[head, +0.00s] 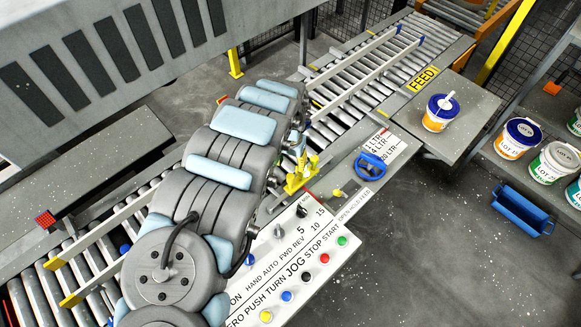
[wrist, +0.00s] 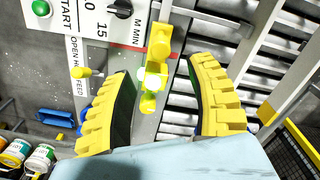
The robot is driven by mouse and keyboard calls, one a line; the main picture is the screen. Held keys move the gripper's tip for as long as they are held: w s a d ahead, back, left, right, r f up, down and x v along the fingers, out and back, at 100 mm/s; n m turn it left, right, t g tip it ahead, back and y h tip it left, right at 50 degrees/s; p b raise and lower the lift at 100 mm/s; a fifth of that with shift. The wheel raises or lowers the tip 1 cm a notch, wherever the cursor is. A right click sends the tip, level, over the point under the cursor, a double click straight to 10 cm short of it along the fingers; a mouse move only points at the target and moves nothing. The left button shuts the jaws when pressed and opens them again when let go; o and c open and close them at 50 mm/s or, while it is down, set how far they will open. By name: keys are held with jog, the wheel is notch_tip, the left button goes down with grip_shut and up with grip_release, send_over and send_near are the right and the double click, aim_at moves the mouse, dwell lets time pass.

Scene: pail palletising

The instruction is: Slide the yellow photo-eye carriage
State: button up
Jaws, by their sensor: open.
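The yellow photo-eye carriage (wrist: 160,41) sits on a rail beside the rollers in the wrist view, with a bright greenish part below its block. My gripper (wrist: 158,68) is open, its two yellow ridged fingers standing apart on either side of the carriage. I see a gap to each finger and cannot tell any contact. In the head view, yellow parts at the carriage (head: 298,180) show beside my arm at the conveyor's near edge. My arm hides much of the gripper there.
A control panel (head: 302,254) with knobs and coloured buttons lies close by. A blue handwheel (head: 371,164) and a small yellow-knobbed lever (wrist: 88,72) are near. Guide rails (head: 372,62) run along the roller conveyor. A pail (head: 437,119) stands on the side table, with several more at right.

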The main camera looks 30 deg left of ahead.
jog(key=shift+r, duration=1.6)
